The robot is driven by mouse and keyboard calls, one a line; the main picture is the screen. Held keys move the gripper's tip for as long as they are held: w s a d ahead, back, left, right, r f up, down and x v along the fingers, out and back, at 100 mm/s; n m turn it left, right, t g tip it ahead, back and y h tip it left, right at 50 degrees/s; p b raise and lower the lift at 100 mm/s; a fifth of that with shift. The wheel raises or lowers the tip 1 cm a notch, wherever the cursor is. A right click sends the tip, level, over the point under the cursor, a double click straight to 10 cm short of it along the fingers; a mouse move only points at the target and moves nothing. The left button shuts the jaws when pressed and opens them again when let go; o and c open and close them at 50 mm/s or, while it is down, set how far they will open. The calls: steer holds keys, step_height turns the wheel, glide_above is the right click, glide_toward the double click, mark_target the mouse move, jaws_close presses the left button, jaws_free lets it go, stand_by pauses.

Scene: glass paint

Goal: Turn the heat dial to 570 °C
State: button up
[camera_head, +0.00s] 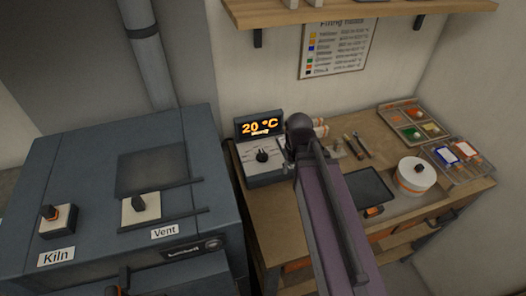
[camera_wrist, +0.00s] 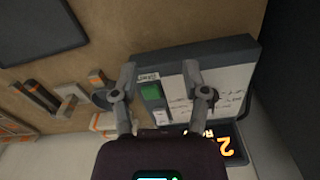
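The heat dial (camera_head: 262,155) is a black knob on the pale face of a grey control box (camera_head: 265,178) at the back left of the bench. The box's display (camera_head: 261,127) reads 20 °C in orange. In the wrist view the control box (camera_wrist: 253,58) lies in front of my gripper (camera_wrist: 158,70). The two fingers are apart with nothing held between them. The right finger overlaps the white dial face (camera_wrist: 225,85). A green button (camera_wrist: 152,92) shows between the fingers. I cannot make out the knob clearly in the wrist view. My arm hides the fingers in the head view.
The blue-grey kiln cabinet (camera_head: 85,150) with Kiln and Vent switches stands left. The bench holds a dark flat plate (camera_head: 371,188), tools (camera_head: 357,146), a white round pot (camera_head: 415,175) and paint trays (camera_head: 412,122). A shelf (camera_head: 340,8) hangs above.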

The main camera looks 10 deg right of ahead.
step_height(320, 180, up, 8)
steer(key=n+p, duration=0.2)
steer(key=p, duration=0.5)
glide_above(262, 152)
steer(key=shift+r+p, duration=0.15)
steer(key=shift+p, duration=0.15)
steer(key=shift+f, duration=0.2)
step_height(262, 152, down, 13)
steer(key=b, duration=1.3)
steer(key=shift+f+b, duration=0.2)
steer(key=shift+b, duration=0.2)
jaws_close()
